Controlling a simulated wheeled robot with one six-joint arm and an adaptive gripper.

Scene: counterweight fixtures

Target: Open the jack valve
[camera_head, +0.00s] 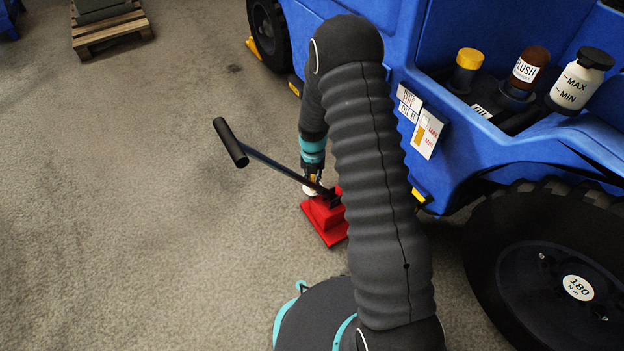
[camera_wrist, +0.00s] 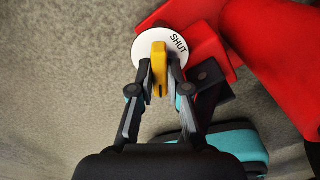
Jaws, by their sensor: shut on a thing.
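A red floor jack (camera_head: 328,218) stands on the floor beside the blue vehicle, with a long dark handle (camera_head: 231,143) reaching up to the left. In the wrist view its red body (camera_wrist: 275,50) fills the upper right. The jack's valve is a yellow lever (camera_wrist: 160,62) on a white round plate (camera_wrist: 146,42) marked SHUT. My gripper (camera_wrist: 160,75) is shut on the yellow lever, one finger on each side. In the head view my gripper (camera_head: 312,184) is at the jack, small and partly hidden by the handle.
The blue vehicle (camera_head: 460,165) with big black wheels (camera_head: 560,265) stands close on the right. Bottles stand in its open bay, including a white one (camera_head: 576,85). A wooden pallet (camera_head: 110,32) lies at the upper left. The floor at the left is clear.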

